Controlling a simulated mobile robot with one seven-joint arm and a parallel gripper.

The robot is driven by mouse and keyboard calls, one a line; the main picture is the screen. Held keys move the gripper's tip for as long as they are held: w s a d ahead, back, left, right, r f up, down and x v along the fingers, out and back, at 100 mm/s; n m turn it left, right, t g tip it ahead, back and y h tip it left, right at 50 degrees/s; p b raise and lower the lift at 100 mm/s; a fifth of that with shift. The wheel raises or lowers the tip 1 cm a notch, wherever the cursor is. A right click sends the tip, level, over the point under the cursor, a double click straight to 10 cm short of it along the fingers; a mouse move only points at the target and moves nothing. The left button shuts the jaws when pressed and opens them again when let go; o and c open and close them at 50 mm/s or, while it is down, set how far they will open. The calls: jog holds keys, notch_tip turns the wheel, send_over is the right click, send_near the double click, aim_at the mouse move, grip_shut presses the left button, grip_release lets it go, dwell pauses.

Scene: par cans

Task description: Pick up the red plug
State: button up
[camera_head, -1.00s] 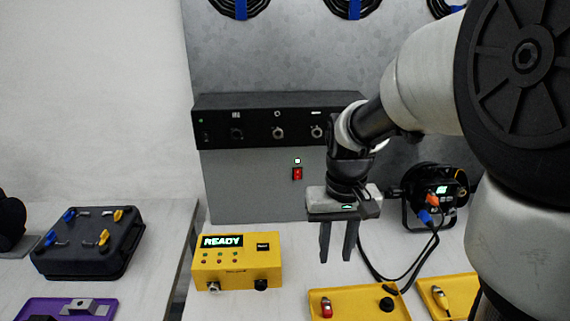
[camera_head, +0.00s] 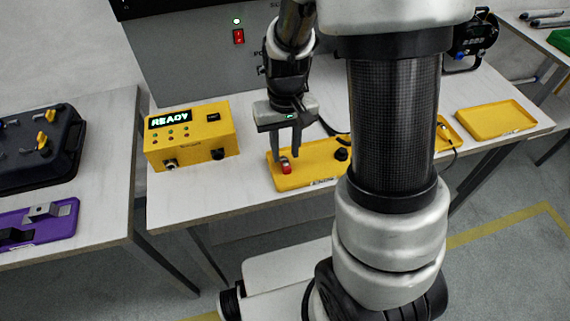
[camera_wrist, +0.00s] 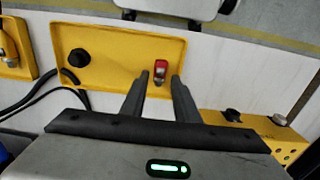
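The red plug (camera_head: 285,167), red with a pale metal end, lies at the left end of a yellow tray (camera_head: 318,180) on the white table. It also shows in the wrist view (camera_wrist: 160,67), beyond my fingertips and roughly between them in the picture. My gripper (camera_head: 288,155) points down over the left part of the tray. In the wrist view my gripper (camera_wrist: 160,78) has its two fingers apart with nothing between them. I cannot tell exactly how high the fingertips are above the plug.
A black round part (camera_head: 341,154) sits in the same tray. A yellow tester box (camera_head: 190,137) reading READY stands to the left. Another yellow tray (camera_head: 495,119) is at the right. A purple tray (camera_head: 38,224) lies on the left table. Dark cables run behind the tray.

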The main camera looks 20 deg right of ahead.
aim_at(285, 161)
notch_tip(285, 161, down, 3)
jog(key=shift+f, duration=0.2)
jog(key=shift+c, duration=0.4)
grip_shut()
jog(key=shift+r, duration=0.1)
notch_tip(285, 161, up, 10)
jog(key=p, duration=0.1)
jog(key=shift+p, duration=0.4)
